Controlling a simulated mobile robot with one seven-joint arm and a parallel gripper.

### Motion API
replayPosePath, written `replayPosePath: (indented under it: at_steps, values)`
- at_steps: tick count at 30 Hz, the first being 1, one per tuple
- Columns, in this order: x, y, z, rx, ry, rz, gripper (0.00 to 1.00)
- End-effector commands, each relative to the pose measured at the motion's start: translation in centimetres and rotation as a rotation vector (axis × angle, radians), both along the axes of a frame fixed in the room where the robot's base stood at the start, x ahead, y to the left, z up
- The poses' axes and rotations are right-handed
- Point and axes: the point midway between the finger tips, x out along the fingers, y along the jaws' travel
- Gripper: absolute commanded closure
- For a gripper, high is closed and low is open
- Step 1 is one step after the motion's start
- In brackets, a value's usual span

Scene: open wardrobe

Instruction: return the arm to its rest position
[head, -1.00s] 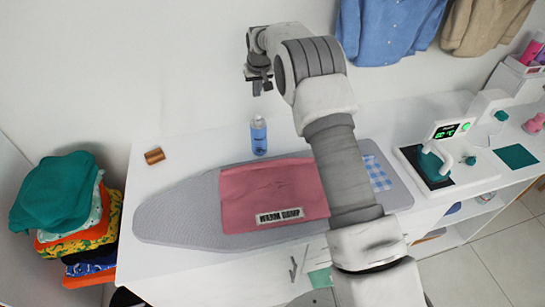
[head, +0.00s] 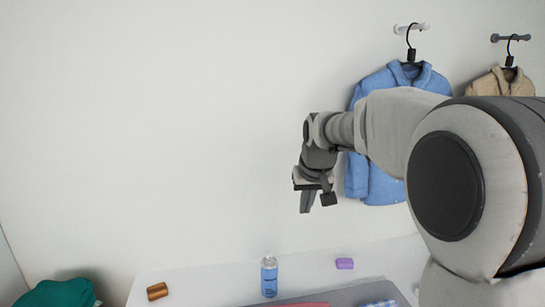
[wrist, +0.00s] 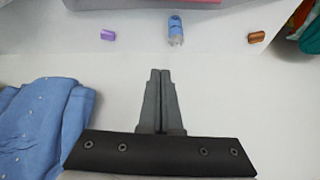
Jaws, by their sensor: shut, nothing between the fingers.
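My gripper (head: 307,202) hangs in front of the white wall, above the table and left of the blue shirt, with its fingers pointing down. In the wrist view my gripper (wrist: 160,72) shows its two dark fingers together with nothing between them. My arm fills the right side of the head view, bent high in front of the hanging clothes. The gripper is apart from everything around it.
A blue bottle (head: 269,277), a brown block (head: 157,291) and a purple block (head: 344,264) stand on the white table. A blue shirt (head: 370,180) and a beige shirt (head: 487,88) hang from wall pegs. Teal cloth (head: 60,294) lies at lower left. The wall left of my gripper is clear.

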Motion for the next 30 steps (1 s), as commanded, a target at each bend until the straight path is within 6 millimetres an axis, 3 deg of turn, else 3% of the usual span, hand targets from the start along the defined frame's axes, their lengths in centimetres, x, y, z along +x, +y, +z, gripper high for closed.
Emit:
replayPosePath:
  at_steps: [6,12,21,25,30]
  values:
    - [-8.0,-2.2,2.8,0.002,-0.017,-0.027,1.0]
    - [-15.4,-3.8,3.3,0.001,-0.029,-0.05,1.0]
    - [-25.9,-5.5,1.0,-0.004,-0.045,-0.086,1.0]
    - [-29.1,-5.9,-0.6,-0.005,-0.05,-0.097,1.0]
    - [-31.2,-6.1,-1.9,-0.008,-0.053,-0.106,1.0]
